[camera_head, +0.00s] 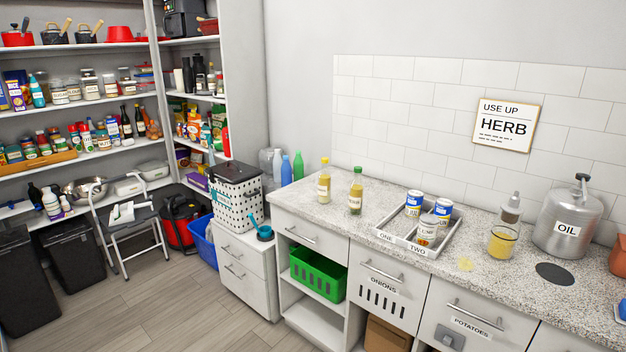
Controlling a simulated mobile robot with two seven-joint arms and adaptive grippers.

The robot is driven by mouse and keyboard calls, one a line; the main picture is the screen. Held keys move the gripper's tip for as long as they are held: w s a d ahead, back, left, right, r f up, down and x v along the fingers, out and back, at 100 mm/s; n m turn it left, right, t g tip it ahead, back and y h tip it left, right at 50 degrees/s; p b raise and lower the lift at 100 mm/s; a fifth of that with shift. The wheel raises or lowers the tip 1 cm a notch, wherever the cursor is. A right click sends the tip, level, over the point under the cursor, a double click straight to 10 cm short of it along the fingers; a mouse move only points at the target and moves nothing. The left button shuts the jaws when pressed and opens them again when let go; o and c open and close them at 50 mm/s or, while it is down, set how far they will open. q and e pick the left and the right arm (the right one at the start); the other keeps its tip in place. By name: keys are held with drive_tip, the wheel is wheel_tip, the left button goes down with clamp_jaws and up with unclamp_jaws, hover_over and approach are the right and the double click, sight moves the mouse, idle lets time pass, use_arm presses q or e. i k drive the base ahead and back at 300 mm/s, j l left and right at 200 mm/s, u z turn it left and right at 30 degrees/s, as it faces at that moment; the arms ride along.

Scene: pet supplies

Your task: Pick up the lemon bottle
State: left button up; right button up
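Two small bottles stand upright on the speckled counter, left of the tray. The other (355,192) has yellow-green contents, a label and a green cap. Their labels are too small to read, so I cannot tell for certain which is the lemon bottle. The two stand apart, with nothing in front of them. Neither of my grippers is in view.
A two-part tray (443,243) marked ONE and TWO holds several cans and jars. Right of it stand a glass jar of yellow contents (502,242), a dispenser bottle (511,208) and a metal OIL can (568,225). The counter's front left is clear. Stocked shelves (92,101) stand left.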

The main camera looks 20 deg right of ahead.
sight(323, 177)
drive_tip(key=i+j+z, duration=0.1)
drive_tip(key=i+z, duration=0.25)
drive_tip(key=i+j+z, duration=0.2)
drive_tip(key=i+z, duration=0.15)
drive_tip(key=i+j+z, duration=0.55)
drive_tip(key=z, duration=0.15)
drive_tip(key=i+j+z, duration=0.2)
drive_tip(key=j+z, duration=0.15)
drive_tip(key=i+j+z, duration=0.1)
drive_tip(key=j+z, duration=0.25)
drive_tip(key=i+j+z, duration=0.1)
drive_tip(key=j+z, duration=0.6)
drive_tip(key=i+j, duration=0.05)
drive_tip(key=j, duration=0.05)
